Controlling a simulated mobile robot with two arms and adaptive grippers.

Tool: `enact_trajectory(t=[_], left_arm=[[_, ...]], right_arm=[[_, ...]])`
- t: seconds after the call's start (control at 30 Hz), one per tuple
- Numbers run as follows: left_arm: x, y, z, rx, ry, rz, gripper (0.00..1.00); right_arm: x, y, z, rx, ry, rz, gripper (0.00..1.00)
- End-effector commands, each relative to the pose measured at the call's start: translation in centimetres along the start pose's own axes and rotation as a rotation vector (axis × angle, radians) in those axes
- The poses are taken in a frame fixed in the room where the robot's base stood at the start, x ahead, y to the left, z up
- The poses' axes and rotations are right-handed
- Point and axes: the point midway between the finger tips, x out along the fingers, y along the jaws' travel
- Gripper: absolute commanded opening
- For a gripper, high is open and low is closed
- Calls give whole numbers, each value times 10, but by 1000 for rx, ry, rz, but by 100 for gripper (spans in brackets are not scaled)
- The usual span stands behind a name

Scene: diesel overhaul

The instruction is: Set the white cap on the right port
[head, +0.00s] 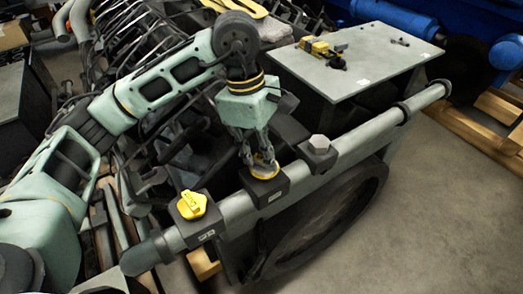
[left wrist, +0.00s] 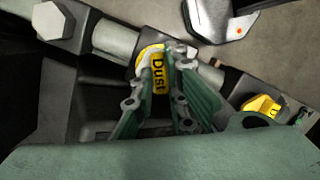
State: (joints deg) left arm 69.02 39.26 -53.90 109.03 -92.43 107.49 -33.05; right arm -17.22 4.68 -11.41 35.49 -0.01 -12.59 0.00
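A white-grey hexagonal cap (head: 319,143) sits on the right block of the long grey pipe; it also shows at the upper left of the left wrist view (left wrist: 58,22). A yellow round cap (head: 264,172) is on the middle block, marked "Dust" in the left wrist view (left wrist: 158,72). Another yellow cap (head: 191,204) sits on the left block. My left gripper (head: 261,160) points down with its fingertips at the middle yellow cap. Its fingers partly cover that cap, and I cannot tell whether they grip it. My right gripper is not in view.
The grey pipe (head: 365,131) runs diagonally along the machine's near side. A grey table (head: 375,75) with small yellow and dark parts stands behind. Dark engine parts crowd the left behind my arm. The floor (head: 450,200) at the right is clear.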

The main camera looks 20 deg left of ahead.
Motion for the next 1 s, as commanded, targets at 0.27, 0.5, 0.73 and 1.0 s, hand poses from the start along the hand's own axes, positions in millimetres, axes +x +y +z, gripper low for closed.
enact_trajectory(t=[0.27, 0.5, 0.73, 1.0], left_arm=[[0, 0, 0, 0, 0, 1, 35], [0, 0, 0, 0, 0, 0, 35], [-22, 1, 0, 0, 0, 4, 35], [-82, 1, 0, -1, 0, 6, 35]], right_arm=[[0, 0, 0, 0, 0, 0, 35], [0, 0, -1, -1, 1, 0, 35], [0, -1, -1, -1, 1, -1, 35], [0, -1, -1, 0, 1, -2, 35]])
